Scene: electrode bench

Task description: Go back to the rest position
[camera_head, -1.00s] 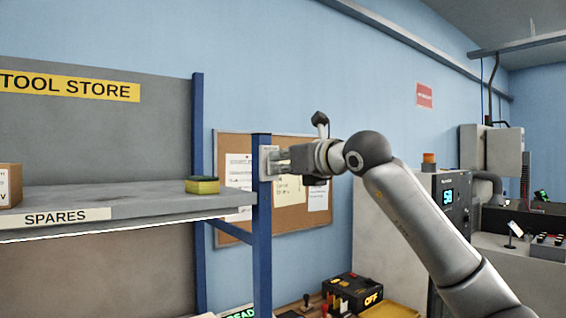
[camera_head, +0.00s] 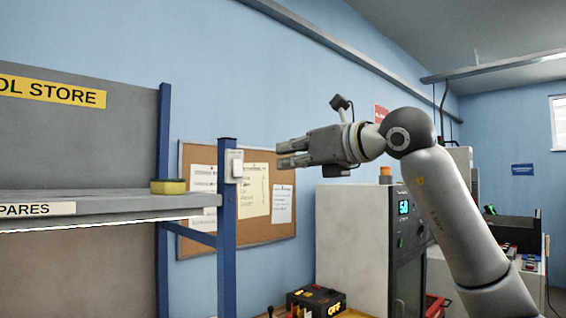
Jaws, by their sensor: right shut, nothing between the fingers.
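My right gripper (camera_head: 281,154) is held up in front of the cork board, its fingers pointing left. It is shut and empty. Its fingertips are apart from the white switch box (camera_head: 234,166) on the blue shelf post (camera_head: 227,240), with a gap between them in the picture. My left gripper is not in view.
The grey shelf (camera_head: 110,208) labelled SPARES stands at left with a yellow-green sponge (camera_head: 168,187) on it. A cork board (camera_head: 255,229) hangs on the blue wall. A grey cabinet (camera_head: 352,240) with a lit display stands behind my right arm. A black box (camera_head: 316,300) marked OFF sits low.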

